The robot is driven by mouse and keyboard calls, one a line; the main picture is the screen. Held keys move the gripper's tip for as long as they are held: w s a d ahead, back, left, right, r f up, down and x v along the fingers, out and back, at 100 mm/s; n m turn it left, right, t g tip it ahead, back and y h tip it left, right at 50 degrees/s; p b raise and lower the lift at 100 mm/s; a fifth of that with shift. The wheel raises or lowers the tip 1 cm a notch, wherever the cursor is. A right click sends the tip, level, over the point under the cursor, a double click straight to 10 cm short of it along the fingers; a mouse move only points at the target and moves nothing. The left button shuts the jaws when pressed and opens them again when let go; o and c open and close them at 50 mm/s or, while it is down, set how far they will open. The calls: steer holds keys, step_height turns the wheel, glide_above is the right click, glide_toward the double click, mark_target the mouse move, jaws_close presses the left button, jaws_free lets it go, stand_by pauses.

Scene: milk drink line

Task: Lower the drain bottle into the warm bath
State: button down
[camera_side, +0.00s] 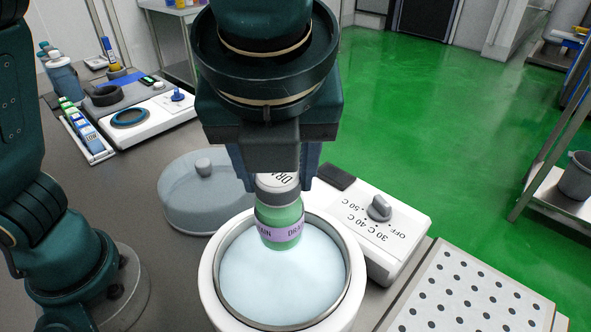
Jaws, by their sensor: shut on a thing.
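The drain bottle (279,217) is green with a grey cap and a lilac band that reads DRAIN. My gripper (275,185) points down and is shut on the bottle near its cap. The bottle hangs upright over the warm bath (208,283), a round white vessel with a metal rim and pale blue water. In the picture the bottle overlaps the back part of the water. I cannot tell whether its base touches the water. The bath's control box (405,240), with a grey knob and temperature marks, adjoins on the right.
A translucent lid (190,212) with a grey knob lies on the grey bench, behind and left of the bath. A perforated white plate (468,293) lies to the right. A white device (150,118) and a rack of small vials (84,132) stand at the back left.

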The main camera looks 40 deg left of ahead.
mark_target(279, 215)
steer(key=shift+f, duration=0.1)
steer(key=shift+f, duration=2.75)
steer(key=shift+f, duration=0.1)
steer(key=shift+c, duration=1.2)
jaws_free()
